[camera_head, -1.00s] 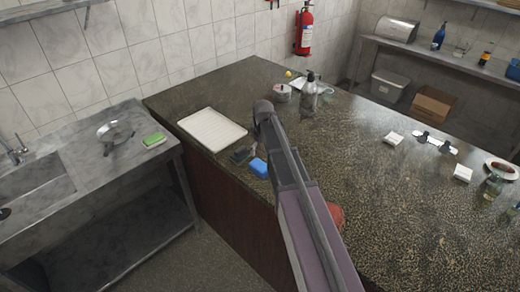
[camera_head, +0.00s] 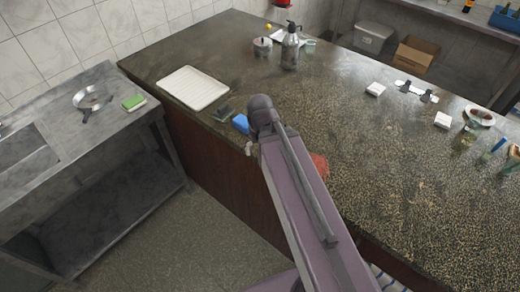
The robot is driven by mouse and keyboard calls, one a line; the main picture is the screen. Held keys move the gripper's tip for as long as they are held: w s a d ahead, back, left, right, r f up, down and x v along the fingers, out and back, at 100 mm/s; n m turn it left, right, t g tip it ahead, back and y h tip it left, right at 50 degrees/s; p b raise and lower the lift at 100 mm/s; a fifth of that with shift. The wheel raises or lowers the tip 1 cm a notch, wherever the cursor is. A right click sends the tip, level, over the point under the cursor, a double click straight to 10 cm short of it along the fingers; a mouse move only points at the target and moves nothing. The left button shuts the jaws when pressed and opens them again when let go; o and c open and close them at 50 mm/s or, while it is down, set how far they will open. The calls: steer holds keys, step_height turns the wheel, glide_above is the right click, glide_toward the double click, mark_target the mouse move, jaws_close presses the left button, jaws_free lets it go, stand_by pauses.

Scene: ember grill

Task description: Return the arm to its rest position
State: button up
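My arm (camera_head: 300,195) rises from the bottom of the head view and reaches over the near edge of the counter (camera_head: 330,105). A small pale part shows below that joint, beside the counter edge. My gripper cannot be made out; the arm hides what lies beyond the joint. I cannot see whether it holds anything.
A pot (camera_head: 262,46) and metal bottle (camera_head: 291,45) stand behind. Open floor (camera_head: 205,225) lies between counter and sink bench (camera_head: 110,135).

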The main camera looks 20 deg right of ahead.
stand_by(0.3)
steer(key=shift+f+b, duration=1.2)
stand_by(0.4)
